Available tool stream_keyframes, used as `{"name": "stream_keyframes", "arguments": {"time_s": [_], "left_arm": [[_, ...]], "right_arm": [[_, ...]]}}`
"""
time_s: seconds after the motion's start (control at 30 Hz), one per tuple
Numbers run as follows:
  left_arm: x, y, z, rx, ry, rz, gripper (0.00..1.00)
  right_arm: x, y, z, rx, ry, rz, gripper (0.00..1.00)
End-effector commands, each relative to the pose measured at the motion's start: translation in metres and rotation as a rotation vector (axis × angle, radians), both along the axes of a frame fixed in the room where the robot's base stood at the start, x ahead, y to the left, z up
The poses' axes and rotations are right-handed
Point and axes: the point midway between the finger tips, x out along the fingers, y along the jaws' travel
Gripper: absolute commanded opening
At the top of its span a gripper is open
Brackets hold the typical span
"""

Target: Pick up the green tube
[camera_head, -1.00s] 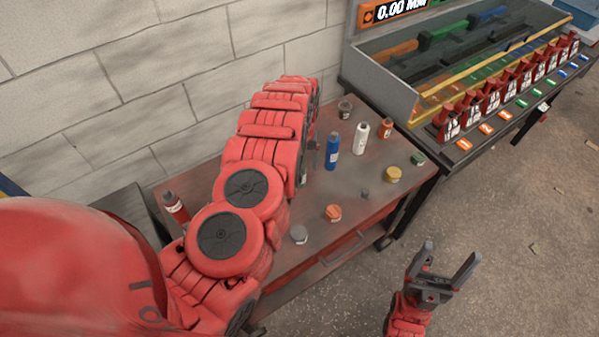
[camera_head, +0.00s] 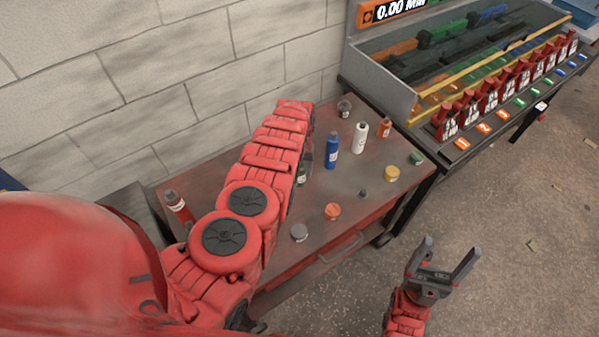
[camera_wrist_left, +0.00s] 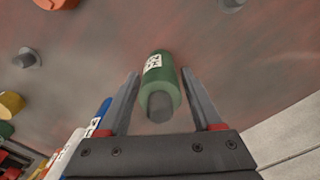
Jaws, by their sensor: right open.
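The green tube (camera_wrist_left: 160,78), with a white label and a grey cap, shows in the left wrist view. It stands on the workbench (camera_head: 345,195). My left gripper (camera_wrist_left: 160,75) has one finger on each side of the tube, with a narrow gap visible beside it, so it looks open around it. In the head view my left arm hides most of this gripper, and only a sliver of the tube shows beside the arm. My right gripper (camera_head: 451,246) is open and empty, over the floor in front of the bench.
A blue bottle (camera_head: 332,145), a white bottle (camera_head: 360,138) and an orange bottle (camera_head: 384,128) stand right of my left arm. Yellow (camera_head: 392,174) and orange (camera_head: 333,211) jars are nearer the front. A red bottle (camera_head: 174,201) is at left. A wall rises behind.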

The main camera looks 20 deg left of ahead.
Motion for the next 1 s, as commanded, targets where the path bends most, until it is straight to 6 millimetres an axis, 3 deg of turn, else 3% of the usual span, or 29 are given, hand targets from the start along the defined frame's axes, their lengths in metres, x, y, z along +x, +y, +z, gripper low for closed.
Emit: {"name": "stream_keyframes", "arguments": {"time_s": [0.03,0.33,1.0], "left_arm": [[0.0,0.0,0.0,0.0,0.0,0.0,0.56],[0.0,0.0,0.0,0.0,0.0,0.0,0.02],[0.002,0.001,0.01,0.001,-0.002,0.001,0.0]], "right_arm": [[0.0,0.0,0.0,0.0,0.0,0.0,0.81],[0.0,0.0,0.0,0.0,0.0,0.0,0.81],[0.0,0.0,-0.001,0.0,0.0,0.0,0.81]]}}
